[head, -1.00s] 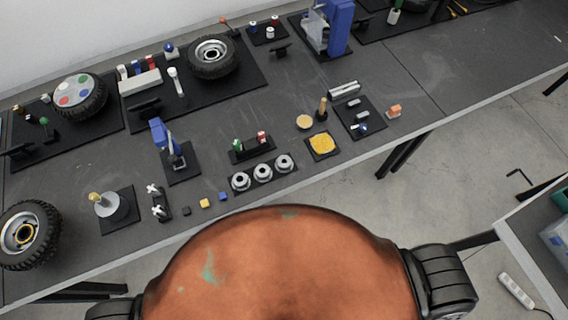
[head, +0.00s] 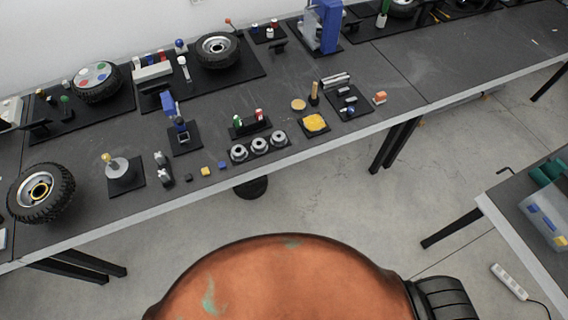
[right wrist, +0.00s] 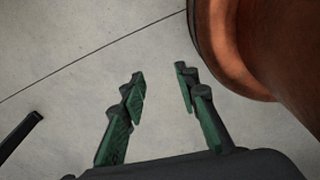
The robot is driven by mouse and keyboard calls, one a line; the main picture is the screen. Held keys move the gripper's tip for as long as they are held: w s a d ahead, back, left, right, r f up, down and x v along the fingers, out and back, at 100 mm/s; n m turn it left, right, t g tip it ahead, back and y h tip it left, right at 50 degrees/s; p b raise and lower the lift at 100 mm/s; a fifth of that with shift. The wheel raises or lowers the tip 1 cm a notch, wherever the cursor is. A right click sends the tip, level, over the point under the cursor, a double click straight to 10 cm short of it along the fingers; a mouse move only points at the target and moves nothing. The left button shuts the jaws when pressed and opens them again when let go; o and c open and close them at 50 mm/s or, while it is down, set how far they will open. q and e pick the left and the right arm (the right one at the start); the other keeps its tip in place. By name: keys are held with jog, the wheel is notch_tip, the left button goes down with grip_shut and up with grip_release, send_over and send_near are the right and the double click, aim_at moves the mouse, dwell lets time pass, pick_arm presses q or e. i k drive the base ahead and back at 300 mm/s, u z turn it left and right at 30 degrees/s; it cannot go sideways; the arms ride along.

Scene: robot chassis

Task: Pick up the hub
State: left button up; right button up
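Three grey ring-shaped parts that look like hubs (head: 259,146) sit in a row on a small black holder near the front edge of the long dark workbench (head: 215,185). I cannot tell which one the task means. My right gripper (right wrist: 160,70) shows in the right wrist view, with its two green-and-black fingers apart and nothing between them. Only bare floor shows beyond the fingers, away from the bench. My left gripper is in no view.
A tyred wheel (head: 40,192) lies at the bench's left front. A yellow piece (head: 314,123) sits right of the ring parts. Another table (head: 530,215) stands at right with a power strip (head: 509,281) on the floor nearby. Open floor lies between my body and the bench.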

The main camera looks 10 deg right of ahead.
aim_at(279, 140)
jog(key=z, duration=0.2)
jog(key=k, duration=0.3)
jog(key=u, duration=1.3)
jog(key=i, duration=1.3)
jog(key=z, duration=0.35)
